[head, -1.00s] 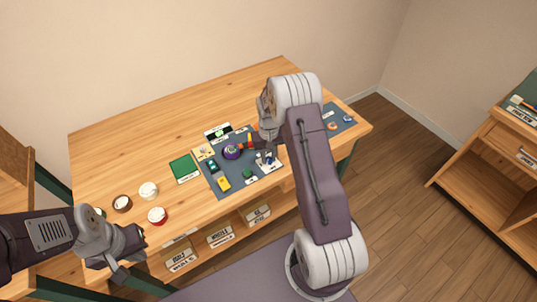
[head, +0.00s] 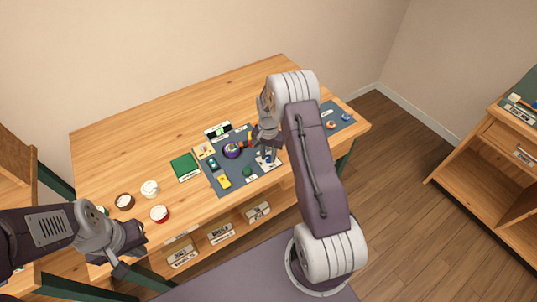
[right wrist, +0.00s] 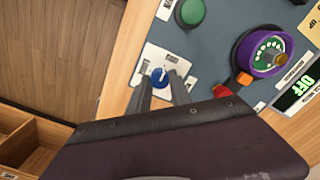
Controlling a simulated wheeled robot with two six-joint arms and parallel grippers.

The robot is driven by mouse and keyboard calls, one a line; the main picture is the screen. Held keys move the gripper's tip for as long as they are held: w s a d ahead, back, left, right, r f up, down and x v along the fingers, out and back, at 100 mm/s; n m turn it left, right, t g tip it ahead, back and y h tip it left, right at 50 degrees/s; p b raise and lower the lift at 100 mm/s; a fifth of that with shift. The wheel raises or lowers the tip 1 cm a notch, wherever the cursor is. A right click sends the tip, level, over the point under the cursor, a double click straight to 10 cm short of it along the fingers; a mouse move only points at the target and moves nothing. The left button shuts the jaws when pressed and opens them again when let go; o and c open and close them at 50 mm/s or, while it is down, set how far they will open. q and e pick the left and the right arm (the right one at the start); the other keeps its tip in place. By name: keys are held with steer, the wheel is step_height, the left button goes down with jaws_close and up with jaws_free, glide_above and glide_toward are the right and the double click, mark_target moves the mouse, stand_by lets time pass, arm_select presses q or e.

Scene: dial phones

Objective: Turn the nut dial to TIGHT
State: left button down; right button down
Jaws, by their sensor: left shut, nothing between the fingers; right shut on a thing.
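A small blue dial (right wrist: 158,75) with a light pointer sits on a white plate (right wrist: 149,59) at the edge of the dark mat. I take it for the nut dial; the plate's lettering is too small to read. My right gripper (right wrist: 161,86) is shut on it, one finger on each side. In the head view my right gripper (head: 270,149) reaches down to the white plates on the mat. My left gripper (head: 135,246) is shut and empty, at the table's front left, away from the mat.
The grey mat (head: 209,176) also bears a purple round dial (head: 232,150), a green button (right wrist: 190,12), a yellow piece (head: 224,183) and a display (right wrist: 298,92). The back of the wooden table (head: 160,130) is clear.

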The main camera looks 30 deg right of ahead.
mark_target(268, 157)
stand_by(0.4)
steer(key=c, duration=1.2)
jaws_free()
steer(key=shift+o, duration=0.2)
step_height(268, 157, up, 9)
steer(key=shift+a, duration=0.1)
